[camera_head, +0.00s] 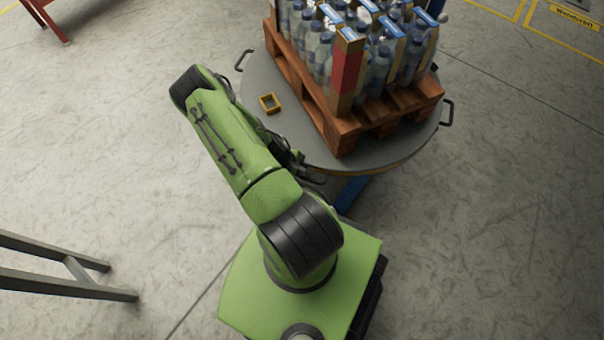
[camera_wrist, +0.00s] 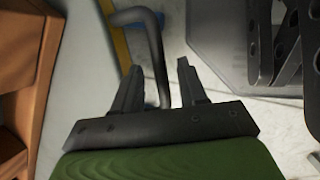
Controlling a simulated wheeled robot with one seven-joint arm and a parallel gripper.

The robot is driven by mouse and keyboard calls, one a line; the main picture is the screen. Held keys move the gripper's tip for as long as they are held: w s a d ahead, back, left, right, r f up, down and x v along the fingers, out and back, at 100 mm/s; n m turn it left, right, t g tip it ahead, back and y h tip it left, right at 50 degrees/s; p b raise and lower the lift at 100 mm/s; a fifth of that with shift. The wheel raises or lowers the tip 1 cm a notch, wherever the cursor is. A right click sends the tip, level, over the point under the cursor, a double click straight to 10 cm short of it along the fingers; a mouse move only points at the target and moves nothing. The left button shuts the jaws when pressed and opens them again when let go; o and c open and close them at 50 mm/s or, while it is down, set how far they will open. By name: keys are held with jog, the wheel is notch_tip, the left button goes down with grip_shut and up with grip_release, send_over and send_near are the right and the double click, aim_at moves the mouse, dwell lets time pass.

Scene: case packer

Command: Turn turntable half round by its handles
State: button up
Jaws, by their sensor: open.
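The round grey turntable (camera_head: 290,128) stands in front of me with a loaded pallet on it. One dark handle (camera_head: 243,60) sticks out at its far left rim and another handle (camera_head: 447,112) at its right rim. In the wrist view, a bent dark handle (camera_wrist: 152,45) runs down from the rim and its lower part lies between the open fingers of my gripper (camera_wrist: 158,85). I cannot tell whether either finger touches it. In the head view my green arm mostly hides the gripper at the near rim.
A wooden pallet (camera_head: 345,128) on the turntable carries several packs of bottles (camera_head: 375,70). A grey metal frame (camera_head: 60,285) stands at lower left. The floor (camera_head: 510,220) at right is clear.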

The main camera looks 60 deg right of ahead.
grip_shut()
dwell(0.4)
